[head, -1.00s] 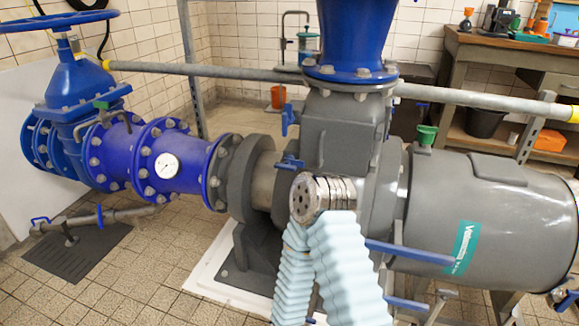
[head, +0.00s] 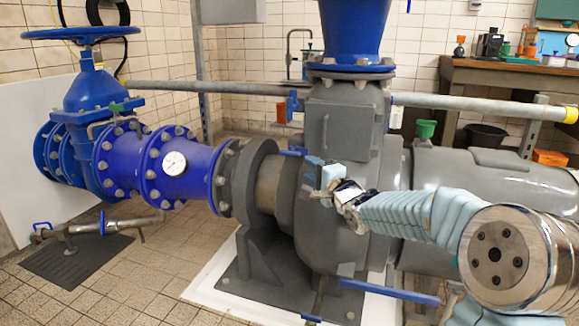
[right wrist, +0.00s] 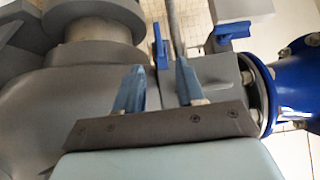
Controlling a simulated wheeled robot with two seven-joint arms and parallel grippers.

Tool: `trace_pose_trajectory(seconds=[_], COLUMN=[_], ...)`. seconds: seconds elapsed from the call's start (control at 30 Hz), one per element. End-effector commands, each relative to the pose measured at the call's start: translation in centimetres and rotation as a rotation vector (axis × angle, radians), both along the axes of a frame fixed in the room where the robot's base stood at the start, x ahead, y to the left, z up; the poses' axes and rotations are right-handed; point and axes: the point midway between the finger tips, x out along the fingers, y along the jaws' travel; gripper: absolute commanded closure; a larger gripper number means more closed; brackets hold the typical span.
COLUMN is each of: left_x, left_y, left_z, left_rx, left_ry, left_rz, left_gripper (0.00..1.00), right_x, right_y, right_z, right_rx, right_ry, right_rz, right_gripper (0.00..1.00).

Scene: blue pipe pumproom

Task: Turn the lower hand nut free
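The lower hand nut (head: 294,152) is a blue winged nut low on the front-left side of the grey pump housing. It also shows in the right wrist view (right wrist: 159,47), just beyond the gap between my fingertips. The upper hand nut (head: 293,103) is a like blue nut higher on the housing and shows in the right wrist view too (right wrist: 231,32). My right gripper (head: 318,172) is open and empty, just right of and below the lower nut. In the right wrist view its two blue fingers (right wrist: 157,82) stand apart, short of the nut. My left gripper is not in view.
The grey pump housing (head: 345,140) stands close behind my right gripper. A blue pipe with a gauge (head: 174,163) runs left from it. A grey rail (head: 240,91) crosses behind. Blue lever handles (head: 390,291) jut out low at the front.

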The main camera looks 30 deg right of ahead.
Motion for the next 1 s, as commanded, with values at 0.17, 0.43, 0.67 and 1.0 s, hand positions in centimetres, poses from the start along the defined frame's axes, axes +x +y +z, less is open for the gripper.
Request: trace_pose_trajectory(seconds=[0.17,0.43,0.67,1.0], left_x=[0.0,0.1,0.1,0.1], left_y=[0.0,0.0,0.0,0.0], left_z=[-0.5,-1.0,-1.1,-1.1], left_rx=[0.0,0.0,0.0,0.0], left_ry=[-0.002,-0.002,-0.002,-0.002], left_rz=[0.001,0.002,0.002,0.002], left_gripper=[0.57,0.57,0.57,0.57], right_x=[3.3,9.5,12.5,13.1], right_y=[-0.2,-0.6,-0.9,-0.9], right_z=[-0.3,-0.3,-0.2,-0.2], right_rx=[0.003,0.002,0.001,0.001], right_ry=[0.003,0.004,0.004,0.006], right_rz=[0.002,0.002,0.001,0.001], right_gripper=[0.62,0.62,0.62,0.62])
